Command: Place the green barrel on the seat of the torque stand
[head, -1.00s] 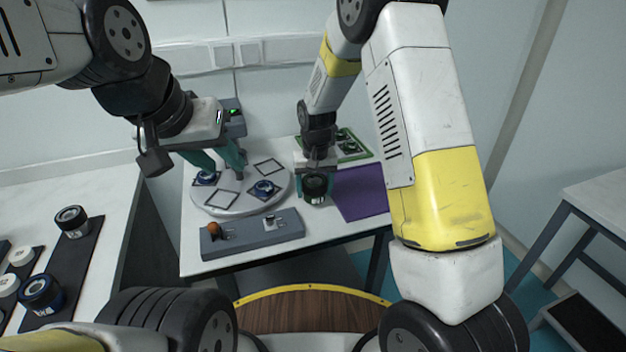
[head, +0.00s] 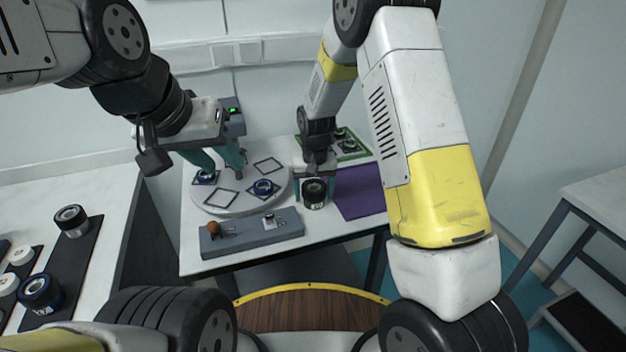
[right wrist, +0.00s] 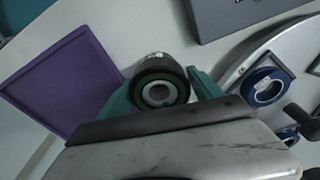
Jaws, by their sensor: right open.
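The green barrel (head: 314,191) is a short black cylinder; the right wrist view shows its green ring and pale hollow centre (right wrist: 160,93). It is upright at the table's front, between the grey block and the purple mat. My right gripper (head: 314,184) is open, its teal fingers on either side of the barrel; they also show in the right wrist view (right wrist: 162,92). A grey block (head: 225,241) with an orange knob and a small metal fitting lies left of the barrel; I cannot tell if it is the torque stand. My left gripper (head: 220,168) is open above the round plate.
The round plate (head: 225,206) carries square frames and blue-ringed parts (head: 264,187). The purple mat (head: 359,192) is clear. A green-edged tray (head: 347,145) is behind it. A box with a green display (head: 233,115) stands at the back. Other barrels (head: 70,219) stand on the left bench.

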